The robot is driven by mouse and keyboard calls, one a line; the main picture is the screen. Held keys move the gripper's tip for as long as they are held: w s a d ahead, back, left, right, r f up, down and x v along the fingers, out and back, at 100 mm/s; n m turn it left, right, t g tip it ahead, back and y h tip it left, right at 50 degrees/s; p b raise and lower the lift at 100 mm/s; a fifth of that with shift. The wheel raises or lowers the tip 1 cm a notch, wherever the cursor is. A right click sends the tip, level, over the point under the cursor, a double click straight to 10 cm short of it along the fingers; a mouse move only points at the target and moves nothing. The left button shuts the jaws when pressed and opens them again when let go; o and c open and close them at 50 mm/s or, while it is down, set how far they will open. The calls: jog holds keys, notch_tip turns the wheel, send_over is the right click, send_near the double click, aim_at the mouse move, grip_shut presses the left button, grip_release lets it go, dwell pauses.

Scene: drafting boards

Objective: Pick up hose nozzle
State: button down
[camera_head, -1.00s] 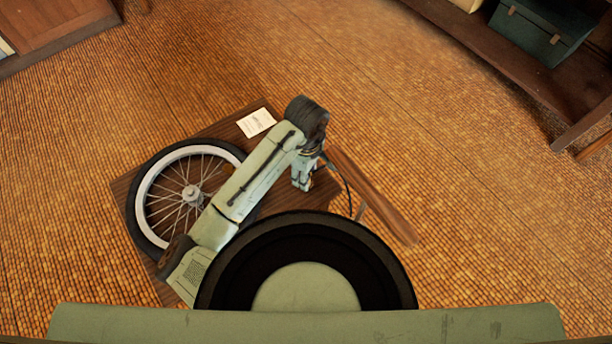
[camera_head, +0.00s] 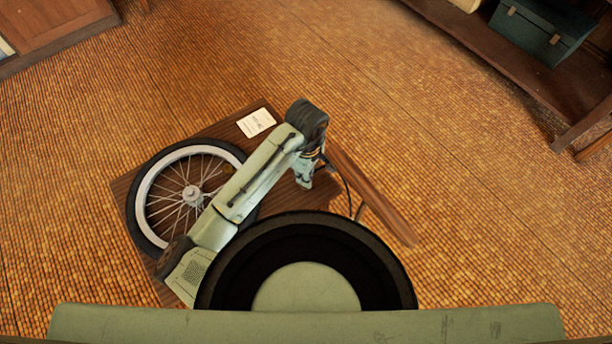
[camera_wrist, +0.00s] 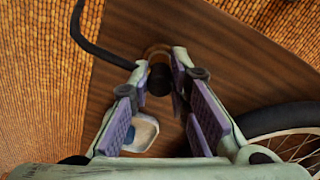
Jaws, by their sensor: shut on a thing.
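My gripper (camera_wrist: 158,72) points down over the wooden board, with its purple-padded fingers close together at the tips. It is shut on a small dark, rounded thing with a brass-coloured ring, which I take to be the hose nozzle (camera_wrist: 160,81). The fingers hide part of it, and I cannot tell whether it touches the board. In the head view my gripper (camera_head: 304,179) hangs below the end of my arm, and the nozzle cannot be made out there.
A spoked wheel (camera_head: 146,191) lies on the dark wooden board (camera_head: 228,129), left of my arm. A white card (camera_head: 256,122) lies near its far edge. A pale, blue-centred thing (camera_wrist: 149,132) shows beneath my gripper. A shelf with a dark green box (camera_head: 538,33) stands far right.

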dwell(0.6)
jog(key=shift+r, duration=1.55)
jog(key=s+a+r+b, duration=0.1)
jog(key=s+a+b, duration=0.3)
jog(key=s+a, duration=0.6)
jog(key=shift+s+r, duration=0.4)
jog(key=shift+s, duration=0.85)
jog(key=shift+a+r, duration=0.1)
notch_tip(320, 180, up, 7)
jog(key=p, duration=0.6)
jog(key=shift+p, duration=0.4)
